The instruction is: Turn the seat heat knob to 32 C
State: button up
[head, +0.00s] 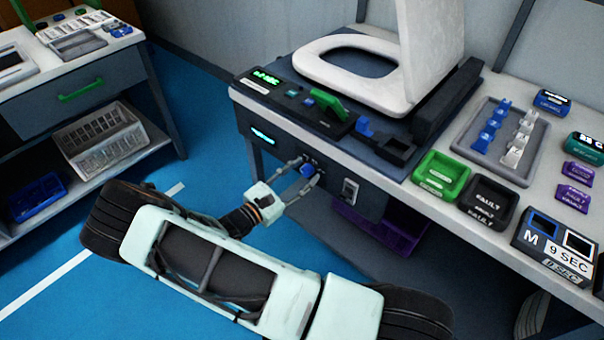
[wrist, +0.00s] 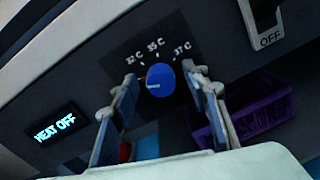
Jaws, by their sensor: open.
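The blue seat heat knob (wrist: 160,79) sits on the dark front panel of the bench, and it also shows in the head view (head: 307,171). The labels 32 C, 35 C and 37 C are arced above it. Its white mark points left, below the 32 C label. A small display (wrist: 55,125) left of the knob reads HEAT OFF. My gripper (head: 309,168) is open, with one finger on each side of the knob. In the wrist view (wrist: 163,82) both fingertips are near the knob's sides; I cannot tell whether they touch it.
A rocker switch (wrist: 263,14) marked OFF is right of the knob. A purple bin (head: 380,232) is below the panel. The toilet seat (head: 345,70) and green and black trays (head: 441,176) are on the bench above. Blue floor is open at the left.

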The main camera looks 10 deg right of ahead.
grip_shut()
jog(key=shift+m, duration=0.3)
jog(key=m, duration=0.4)
jog(key=shift+s+m+b, duration=0.1)
jog(key=shift+m+b, duration=0.3)
jog(key=shift+m, duration=1.8)
grip_release()
